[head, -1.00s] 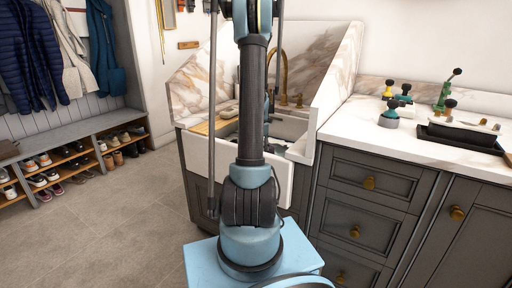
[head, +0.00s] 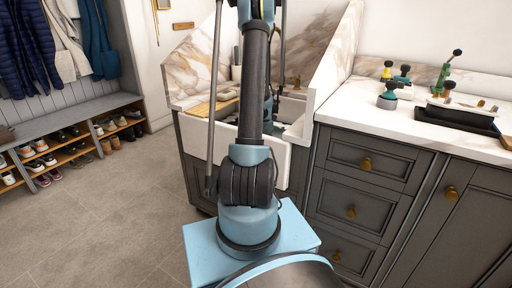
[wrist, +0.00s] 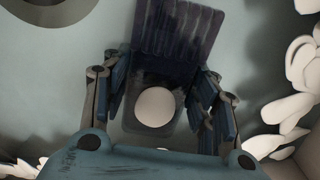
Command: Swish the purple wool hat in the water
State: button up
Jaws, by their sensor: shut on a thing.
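In the wrist view, the purple wool hat (wrist: 178,38) shows as a dark, ribbed piece beyond my gripper (wrist: 160,98). My gripper's blue fingers stand on both sides of its near end, and it is shut on the hat. A pale round shape (wrist: 155,107) lies between the fingers; I cannot tell if it is part of the hat. Grey-blue water (wrist: 70,50) surrounds them, with white foam (wrist: 290,105) on the right. In the head view my arm reaches into the white sink (head: 222,140); hat and fingertips are hidden there.
A wooden board (head: 212,107) lies across the sink's left side. Marble splash walls (head: 200,78) rise around the sink. The right counter holds teal knobbed tools (head: 388,97) and a black tray (head: 456,119). A shoe bench (head: 75,140) stands left; the floor between is clear.

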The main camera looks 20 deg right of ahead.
jog(key=shift+s+d, duration=0.95)
jog(key=shift+s, duration=0.25)
jog(key=shift+s+d, duration=0.9)
jog(key=shift+s, duration=0.25)
jog(key=shift+w+a, duration=1.05)
jog(key=shift+w, duration=0.25)
jog(key=shift+w+a, duration=1)
jog(key=shift+w, duration=0.35)
jog(key=shift+w+a, duration=1.05)
jog(key=shift+w, duration=0.25)
notch_tip(320, 180, up, 9)
dwell(0.6)
notch_tip(320, 180, up, 8)
dwell(0.7)
